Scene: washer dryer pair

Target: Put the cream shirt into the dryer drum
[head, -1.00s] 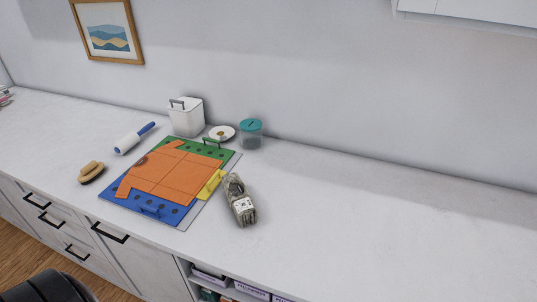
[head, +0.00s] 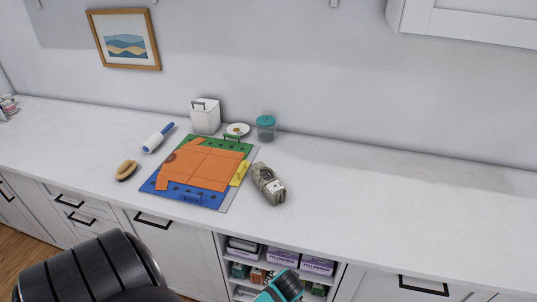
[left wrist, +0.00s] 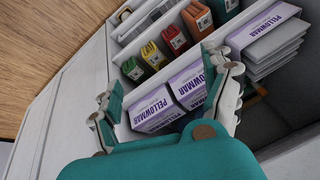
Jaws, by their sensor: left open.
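No cream shirt and no dryer drum show in either view. An orange shirt (head: 205,166) lies spread on a colored folding board (head: 165,187) on the counter. My left gripper (left wrist: 165,88) is open and empty in the left wrist view, in front of an open shelf of boxes below the counter. In the head view only a teal part of my left gripper (head: 283,287) shows at the bottom edge; its fingers cannot be made out. My right gripper is in neither view.
The counter (head: 400,215) is clear to the right. A white bin (head: 205,117), teal-lidded jar (head: 266,128), lint roller (head: 158,138), brush (head: 126,170) and grey bundle (head: 268,184) surround the board. The shelf (head: 232,265) holds several purple-and-white boxes (head: 317,265). Closed cabinets flank it.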

